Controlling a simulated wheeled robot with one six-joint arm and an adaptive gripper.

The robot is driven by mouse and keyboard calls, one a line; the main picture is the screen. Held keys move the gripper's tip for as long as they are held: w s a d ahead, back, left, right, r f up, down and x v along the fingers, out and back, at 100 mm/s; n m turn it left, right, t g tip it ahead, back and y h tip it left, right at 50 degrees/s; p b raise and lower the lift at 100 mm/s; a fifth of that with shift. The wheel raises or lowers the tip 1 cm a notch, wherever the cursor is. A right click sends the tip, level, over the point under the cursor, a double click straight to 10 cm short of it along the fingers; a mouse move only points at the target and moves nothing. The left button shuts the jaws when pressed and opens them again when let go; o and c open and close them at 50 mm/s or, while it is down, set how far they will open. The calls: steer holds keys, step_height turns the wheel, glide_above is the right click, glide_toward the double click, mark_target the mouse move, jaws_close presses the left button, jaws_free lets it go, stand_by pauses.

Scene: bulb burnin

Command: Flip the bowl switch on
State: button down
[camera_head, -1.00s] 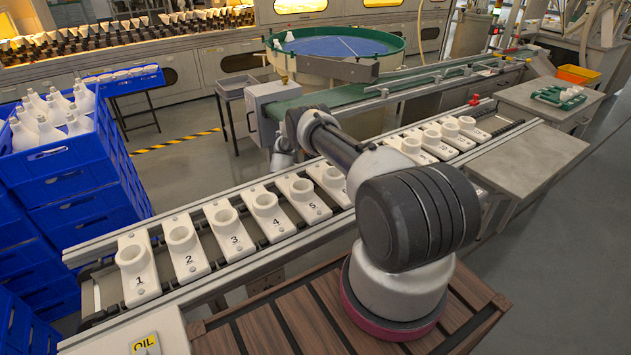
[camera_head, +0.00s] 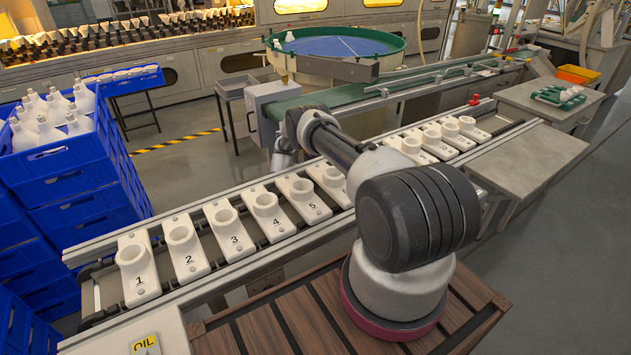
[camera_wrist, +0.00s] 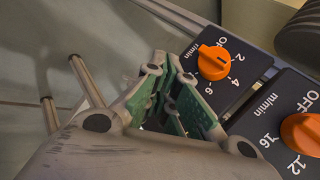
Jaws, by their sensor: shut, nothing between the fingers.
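The bowl feeder (camera_head: 335,45), with a green rim and blue inside, stands behind the line. A grey control box (camera_head: 270,105) is in front of it. In the wrist view, an orange knob (camera_wrist: 213,63) sits on a dark plate marked OFF, 2, 4, 6 and r/min. In the head view my arm partly hides the gripper beside the box.
A second orange knob (camera_wrist: 302,133), marked OFF and m/min, is close on the right. A green conveyor (camera_head: 350,102) runs right from the box. The numbered socket line (camera_head: 235,238) lies under my arm. Blue crates (camera_head: 70,180) stand at the left.

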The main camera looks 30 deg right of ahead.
steer(key=shift+d, duration=0.45)
